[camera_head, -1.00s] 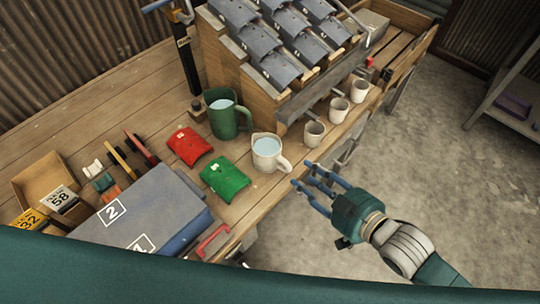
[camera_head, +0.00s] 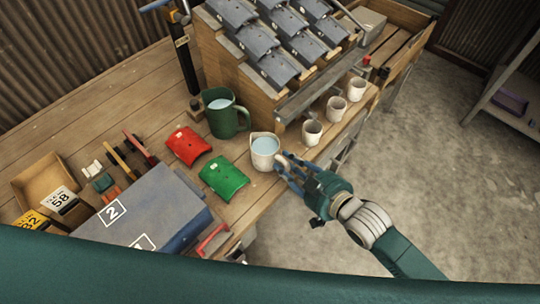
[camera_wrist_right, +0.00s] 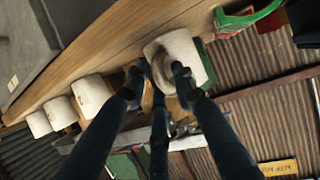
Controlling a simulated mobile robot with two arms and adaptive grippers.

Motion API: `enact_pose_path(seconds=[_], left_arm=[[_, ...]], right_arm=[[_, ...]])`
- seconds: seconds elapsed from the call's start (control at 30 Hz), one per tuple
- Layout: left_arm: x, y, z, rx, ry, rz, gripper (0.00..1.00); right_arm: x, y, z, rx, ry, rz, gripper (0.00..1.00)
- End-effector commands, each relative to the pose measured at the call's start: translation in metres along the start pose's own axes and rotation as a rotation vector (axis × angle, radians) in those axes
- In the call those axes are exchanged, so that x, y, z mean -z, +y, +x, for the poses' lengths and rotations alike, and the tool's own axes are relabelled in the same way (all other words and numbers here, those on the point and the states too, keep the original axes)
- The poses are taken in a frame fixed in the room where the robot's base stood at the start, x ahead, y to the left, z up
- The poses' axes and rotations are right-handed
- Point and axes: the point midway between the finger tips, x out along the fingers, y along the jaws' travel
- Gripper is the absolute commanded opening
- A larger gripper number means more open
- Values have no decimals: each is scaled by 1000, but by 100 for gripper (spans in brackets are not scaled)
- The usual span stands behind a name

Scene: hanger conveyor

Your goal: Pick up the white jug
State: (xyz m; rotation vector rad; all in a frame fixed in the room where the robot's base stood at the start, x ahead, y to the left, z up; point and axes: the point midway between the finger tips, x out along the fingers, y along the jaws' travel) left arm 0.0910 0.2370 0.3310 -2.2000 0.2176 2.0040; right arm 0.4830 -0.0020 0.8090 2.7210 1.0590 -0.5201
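The white jug (camera_head: 262,160) stands upright at the front edge of the wooden workbench, with pale blue liquid inside. In the right wrist view the jug (camera_wrist_right: 188,50) is straight ahead of my fingers. My right gripper (camera_head: 283,166) is at the jug's right side, at its handle. In the right wrist view my right gripper (camera_wrist_right: 158,76) has its fingertips apart, on either side of the handle, which is partly hidden by the fingers. The jug still rests on the bench. My left gripper is not in view.
Several white cups (camera_head: 312,132) stand along the bench edge to the right, under the rack of grey bins (camera_head: 278,70). A green jug (camera_head: 226,118) stands behind left. A red piece (camera_head: 188,145) and a green piece (camera_head: 224,177) lie left. A grey box (camera_head: 150,212) sits front left.

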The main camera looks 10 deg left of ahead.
Motion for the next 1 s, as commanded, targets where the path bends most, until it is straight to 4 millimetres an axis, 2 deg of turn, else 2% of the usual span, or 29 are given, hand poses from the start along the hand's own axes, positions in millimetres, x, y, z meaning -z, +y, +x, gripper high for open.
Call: enact_pose_path(seconds=[0.03,0.1,0.67,1.0], left_arm=[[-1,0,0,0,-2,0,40],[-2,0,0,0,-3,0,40],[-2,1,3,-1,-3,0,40],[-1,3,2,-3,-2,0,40]], right_arm=[[0,0,0,0,0,0,11],[0,0,0,0,0,0,0],[7,-1,-5,0,7,1,0],[58,1,-26,0,10,-1,0]])
